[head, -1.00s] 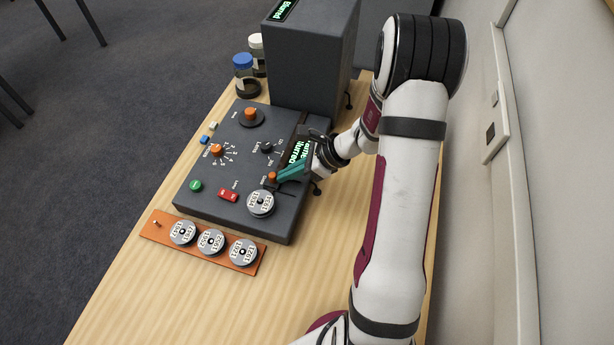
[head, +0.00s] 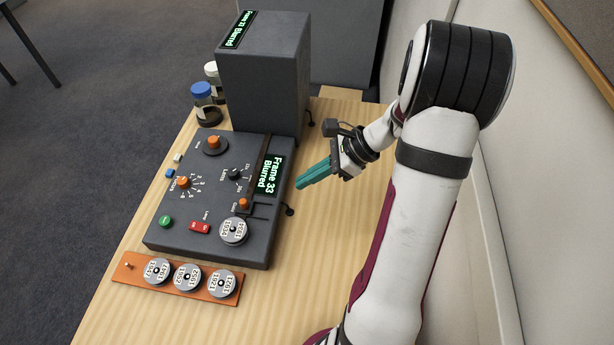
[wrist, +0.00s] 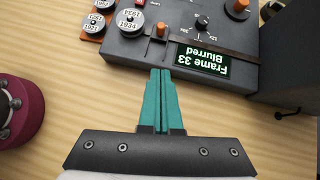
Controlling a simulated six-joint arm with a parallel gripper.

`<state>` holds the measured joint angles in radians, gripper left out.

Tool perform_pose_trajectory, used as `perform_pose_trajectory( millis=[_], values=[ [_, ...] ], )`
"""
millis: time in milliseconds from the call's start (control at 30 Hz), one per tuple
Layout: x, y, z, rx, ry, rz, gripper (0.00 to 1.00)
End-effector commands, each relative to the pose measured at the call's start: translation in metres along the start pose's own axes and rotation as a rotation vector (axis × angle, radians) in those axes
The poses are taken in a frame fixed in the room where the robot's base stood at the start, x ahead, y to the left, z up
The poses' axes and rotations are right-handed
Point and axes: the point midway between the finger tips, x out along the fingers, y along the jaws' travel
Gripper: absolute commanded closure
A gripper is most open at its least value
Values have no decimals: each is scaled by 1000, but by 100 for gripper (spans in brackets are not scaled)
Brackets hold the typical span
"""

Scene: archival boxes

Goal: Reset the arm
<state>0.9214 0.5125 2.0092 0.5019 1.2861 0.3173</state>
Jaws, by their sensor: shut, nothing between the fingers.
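My gripper (head: 314,175) has teal fingers, shut with nothing between them. In the head view it hangs over the wooden table just right of the dark grey control box (head: 160,240), clear of it. In the wrist view the gripper (wrist: 160,75) points toward the box's near edge, below its screen (wrist: 203,60). The screen reads "Frame 33 Blurred". My arm bends up and back at the right of the head view.
The control box carries orange knobs, a red switch (head: 199,227), a green button (head: 165,221) and a labelled reel (head: 233,231). An orange rack (head: 130,274) with three reels lies in front. A tall grey box (head: 262,85) and jars (head: 203,92) stand behind. The table's right side is clear.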

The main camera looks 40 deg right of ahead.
Motion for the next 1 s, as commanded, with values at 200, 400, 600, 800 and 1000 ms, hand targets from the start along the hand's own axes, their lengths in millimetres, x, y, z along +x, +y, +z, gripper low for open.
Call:
perform_pose_trajectory(
  millis=[200, 400, 600, 800, 1000],
  values=[
    [0, 0, 0, 0, 0, 0, 100],
    [4, 15, 23, -102, 28, 49, 100],
    [6, 156, 114, -858, 221, 388, 100],
    [-18, 250, 102, -1474, 365, 604, 100],
    [-24, 262, 93, -1604, 398, 641, 100]
  ],
)
